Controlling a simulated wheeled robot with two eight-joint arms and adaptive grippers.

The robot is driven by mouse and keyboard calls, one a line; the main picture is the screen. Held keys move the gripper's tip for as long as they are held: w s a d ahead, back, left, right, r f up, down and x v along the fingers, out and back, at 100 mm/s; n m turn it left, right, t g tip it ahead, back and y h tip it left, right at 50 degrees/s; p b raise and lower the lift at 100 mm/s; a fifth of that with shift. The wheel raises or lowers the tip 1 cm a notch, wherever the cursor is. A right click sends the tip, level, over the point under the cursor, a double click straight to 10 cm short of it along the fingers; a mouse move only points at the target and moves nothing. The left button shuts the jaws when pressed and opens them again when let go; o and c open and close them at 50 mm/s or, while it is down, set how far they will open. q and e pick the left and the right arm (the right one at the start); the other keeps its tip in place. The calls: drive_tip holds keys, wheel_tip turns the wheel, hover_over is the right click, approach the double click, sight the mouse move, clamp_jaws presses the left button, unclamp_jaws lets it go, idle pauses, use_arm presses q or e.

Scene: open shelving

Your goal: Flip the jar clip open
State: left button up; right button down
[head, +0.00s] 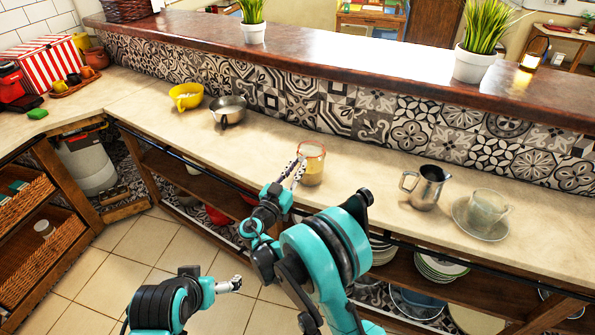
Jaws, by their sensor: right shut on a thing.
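The glass jar (313,168) stands upright on the pale counter (265,150). It has an orange-red rim at its top and pale contents. My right gripper (298,168) reaches up from the front to the jar's left side. Its fingers are shut on the jar's clip near the rim; the clip itself is too small and covered to make out. My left gripper (232,284) is low at the bottom, over the floor and away from the counter. It is seen small and from the side, so its opening does not show.
A metal bowl (228,112) and a yellow bowl (186,96) stand to the left. A steel pitcher (425,188) and a glass cup (487,208) on a saucer stand to the right. A tiled wall (340,108) rises behind. Counter beside the jar is clear.

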drive_tip(key=shift+s+a+f+t+h+b, duration=0.15)
drive_tip(key=shift+f+t+h+b, duration=0.25)
drive_tip(key=shift+t, duration=0.3)
drive_tip(key=shift+s+f+t+h+b, duration=0.15)
drive_tip(key=shift+f+t+h+b, duration=0.25)
drive_tip(key=shift+t, duration=0.3)
drive_tip(key=shift+s+a+f+t+h+b, duration=0.15)
drive_tip(key=shift+f+t+h+b, duration=0.1)
drive_tip(key=shift+t+h+b, duration=0.35)
drive_tip(key=shift+t, duration=0.3)
drive_tip(key=c, duration=1.5)
unclamp_jaws()
drive_tip(key=shift+f, duration=0.1)
drive_tip(key=v, duration=0.7)
drive_tip(key=shift+s+a+f, duration=0.1)
drive_tip(key=shift+s, duration=0.1)
